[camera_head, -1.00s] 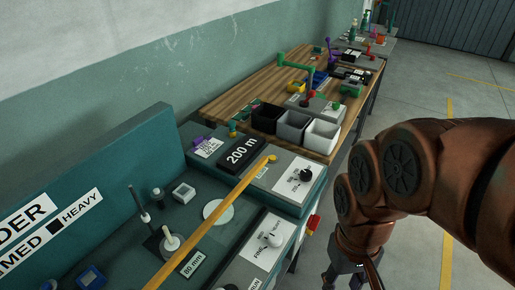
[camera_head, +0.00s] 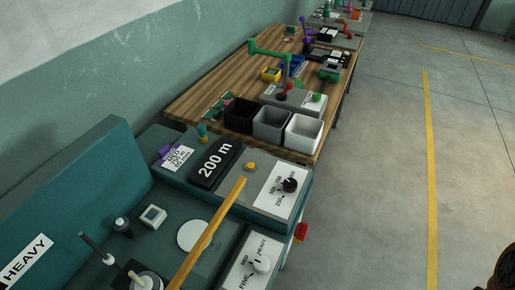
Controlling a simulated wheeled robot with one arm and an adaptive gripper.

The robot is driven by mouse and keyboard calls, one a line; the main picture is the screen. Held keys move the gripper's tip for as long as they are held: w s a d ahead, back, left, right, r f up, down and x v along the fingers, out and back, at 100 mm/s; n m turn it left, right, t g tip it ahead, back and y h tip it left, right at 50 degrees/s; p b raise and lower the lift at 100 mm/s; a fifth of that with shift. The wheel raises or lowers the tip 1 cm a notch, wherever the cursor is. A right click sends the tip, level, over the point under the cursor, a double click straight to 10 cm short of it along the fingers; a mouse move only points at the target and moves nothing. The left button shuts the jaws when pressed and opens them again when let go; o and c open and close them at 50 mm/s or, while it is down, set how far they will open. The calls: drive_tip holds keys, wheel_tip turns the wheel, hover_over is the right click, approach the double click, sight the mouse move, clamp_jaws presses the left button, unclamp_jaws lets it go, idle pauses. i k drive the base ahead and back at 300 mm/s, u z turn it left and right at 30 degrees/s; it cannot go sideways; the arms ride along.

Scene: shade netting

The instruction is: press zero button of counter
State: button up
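The counter's black display (camera_head: 216,160) reads "200 m" and sits on top of the teal machine (camera_head: 180,205). A small round yellow button (camera_head: 250,166) is set in the grey panel just right of the display; I cannot read a label that names it as zero. A long yellow bar (camera_head: 212,226) slants up from the bottom edge, and its end appears just below the button. My gripper is out of view; only a dark brown piece of my arm shows at the lower right edge.
A red part (camera_head: 301,232) juts from the machine's right side. Black, grey and white bins (camera_head: 303,134) stand on the wooden table (camera_head: 190,103) behind. The floor at right is clear.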

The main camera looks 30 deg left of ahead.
sight(250, 165)
drive_tip(key=z, duration=0.05)
drive_tip(key=i, duration=1.75)
drive_tip(key=u, duration=3.3)
